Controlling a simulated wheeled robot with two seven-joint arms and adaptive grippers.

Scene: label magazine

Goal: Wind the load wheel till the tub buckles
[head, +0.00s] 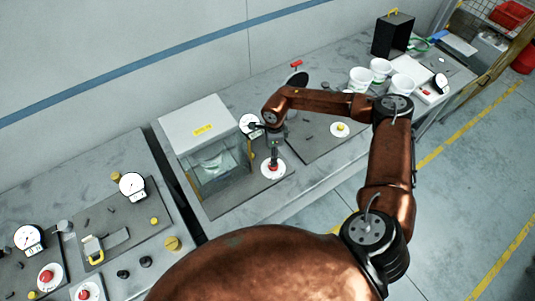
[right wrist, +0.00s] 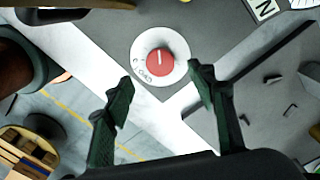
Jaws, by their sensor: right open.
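The load wheel (head: 273,172) is a red knob on a round white dial, at the front right of the glass-fronted press box (head: 194,115). In the right wrist view the red knob (right wrist: 160,61) has a white mark pointing up, and the dial reads LOAD. My right gripper (head: 273,161) points down over the knob. In the wrist view its green fingers (right wrist: 160,75) are spread, with the knob just beyond and between the tips. A pale tub (head: 209,163) shows dimly behind the glass. My left gripper is out of view.
A gauge (head: 250,123) stands beside the box, partly behind my arm. A yellow knob on a white dial (head: 340,129) lies to the right. White tubs (head: 361,79) and a black box (head: 393,34) stand further back. Other gauges (head: 132,185) and knobs fill the left bench.

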